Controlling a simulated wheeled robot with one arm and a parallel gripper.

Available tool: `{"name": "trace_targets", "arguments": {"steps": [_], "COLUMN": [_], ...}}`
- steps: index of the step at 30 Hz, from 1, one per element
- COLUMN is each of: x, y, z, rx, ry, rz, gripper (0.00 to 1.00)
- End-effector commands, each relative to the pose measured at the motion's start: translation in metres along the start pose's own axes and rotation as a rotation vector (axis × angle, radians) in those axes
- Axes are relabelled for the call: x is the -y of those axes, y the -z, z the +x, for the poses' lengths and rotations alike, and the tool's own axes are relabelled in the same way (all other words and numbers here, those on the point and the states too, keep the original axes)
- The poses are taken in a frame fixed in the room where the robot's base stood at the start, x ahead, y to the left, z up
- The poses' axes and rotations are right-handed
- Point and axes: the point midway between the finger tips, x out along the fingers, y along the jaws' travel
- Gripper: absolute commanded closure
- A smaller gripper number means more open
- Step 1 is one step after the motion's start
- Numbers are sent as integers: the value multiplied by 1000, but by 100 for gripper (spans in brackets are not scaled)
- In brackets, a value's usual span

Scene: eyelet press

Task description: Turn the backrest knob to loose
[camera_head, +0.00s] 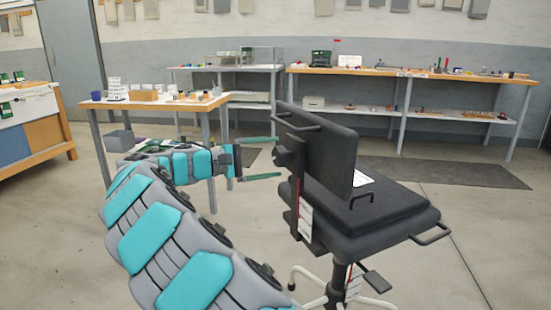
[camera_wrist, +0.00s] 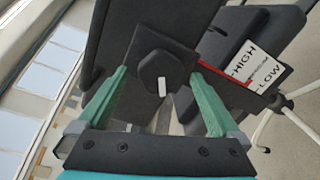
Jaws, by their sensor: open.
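The black backrest knob (camera_wrist: 157,68) has a white mark pointing down in the wrist view. It sits on a dark plate on the rear of the chair's backrest (camera_head: 328,153). The knob also shows in the head view (camera_head: 281,157), sticking out at the backrest's left side. My gripper (camera_wrist: 158,82) is open, with one green finger on each side of the knob in the wrist view. In the head view my gripper (camera_head: 278,158) points right at the knob, its fingertips close to it. I cannot tell whether the fingers touch it. No loose marking is readable.
A HIGH/LOW label (camera_wrist: 256,72) with a red strip is beside the knob plate. The black seat (camera_head: 385,212) has a side handle (camera_head: 432,235). A wooden-topped table (camera_head: 150,104) stands behind my arm, and long benches line the back wall. Floor right of the chair is clear.

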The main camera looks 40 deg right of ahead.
Motion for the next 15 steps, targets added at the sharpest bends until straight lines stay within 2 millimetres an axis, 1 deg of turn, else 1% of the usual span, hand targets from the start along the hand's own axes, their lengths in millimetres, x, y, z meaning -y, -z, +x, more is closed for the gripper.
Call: {"name": "trace_targets", "arguments": {"steps": [1,6,9,12,15], "x": [1,1,1,1,1], "y": [2,2,2,1,0], "z": [-9,-38,-51,-56,-58], "rx": [-5,-5,-7,-3,-1], "ry": [-2,-1,-1,1,1], "rz": [1,0,1,0,-1], "gripper": [0,0,0,0,0]}}
